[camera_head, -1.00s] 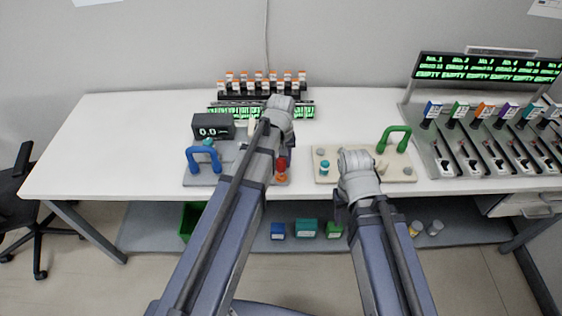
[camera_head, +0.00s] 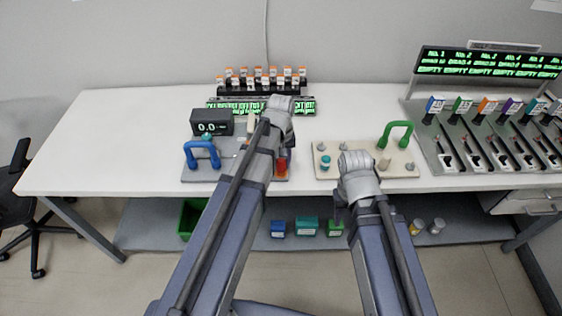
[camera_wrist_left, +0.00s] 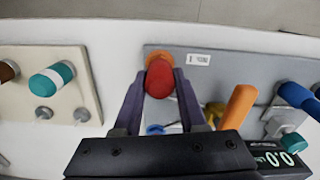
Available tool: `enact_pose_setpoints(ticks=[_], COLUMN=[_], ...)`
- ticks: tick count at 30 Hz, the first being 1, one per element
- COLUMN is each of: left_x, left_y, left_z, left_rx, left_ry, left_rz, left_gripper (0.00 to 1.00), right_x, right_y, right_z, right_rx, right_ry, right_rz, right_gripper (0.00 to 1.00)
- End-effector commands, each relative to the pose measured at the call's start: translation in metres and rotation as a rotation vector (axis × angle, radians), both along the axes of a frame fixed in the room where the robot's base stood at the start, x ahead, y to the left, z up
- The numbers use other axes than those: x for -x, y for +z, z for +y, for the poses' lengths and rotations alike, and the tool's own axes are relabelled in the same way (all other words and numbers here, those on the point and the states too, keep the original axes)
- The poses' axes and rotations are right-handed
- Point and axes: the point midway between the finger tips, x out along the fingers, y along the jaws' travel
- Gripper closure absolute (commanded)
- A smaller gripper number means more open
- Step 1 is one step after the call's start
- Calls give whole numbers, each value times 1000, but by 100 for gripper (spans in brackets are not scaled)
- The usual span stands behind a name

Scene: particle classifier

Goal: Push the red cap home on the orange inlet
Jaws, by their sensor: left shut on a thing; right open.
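The red cap (camera_wrist_left: 160,78) sits between the two fingers of my left gripper (camera_wrist_left: 160,88), which is shut on it. In the left wrist view, the orange inlet (camera_wrist_left: 158,57) shows as a rim right behind the cap, lined up with it. Whether the cap is fully seated I cannot tell. In the head view the red cap (camera_head: 282,168) shows at the right edge of the grey board, beside my left arm, which hides the fingers. My right gripper (camera_head: 339,207) is open, low in front of the beige board; its fingers are hard to make out.
The grey board (camera_head: 197,175) carries a blue handle (camera_head: 203,154) and a display box (camera_head: 212,122). The beige board (camera_head: 325,171) has a green handle (camera_head: 397,134) and a teal-banded plug. A rack of orange-capped vials (camera_head: 262,82) stands behind. The table's left part is clear.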

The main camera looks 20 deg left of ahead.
Motion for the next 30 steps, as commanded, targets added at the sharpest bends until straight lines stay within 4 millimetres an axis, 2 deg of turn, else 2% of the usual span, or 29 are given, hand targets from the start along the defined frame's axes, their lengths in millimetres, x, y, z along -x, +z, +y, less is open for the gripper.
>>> enact_pose_setpoints(ticks=[12, 13, 21, 30], left_x=[0, 0, 0, 0], left_y=[-11, -10, -10, -9], left_z=[0, 0, 0, 0], left_rx=[0, 0, 0, 0], left_ry=[0, 0, 0, 0], left_rz=[0, 0, 0, 0], left_gripper=[100, 56, 26, 24], right_x=[0, 0, 0, 0], right_y=[-11, -10, -10, -9], right_z=[0, 0, 0, 0], right_rx=[0, 0, 0, 0], right_ry=[0, 0, 0, 0], right_rz=[0, 0, 0, 0], right_gripper=[50, 50, 50, 50])
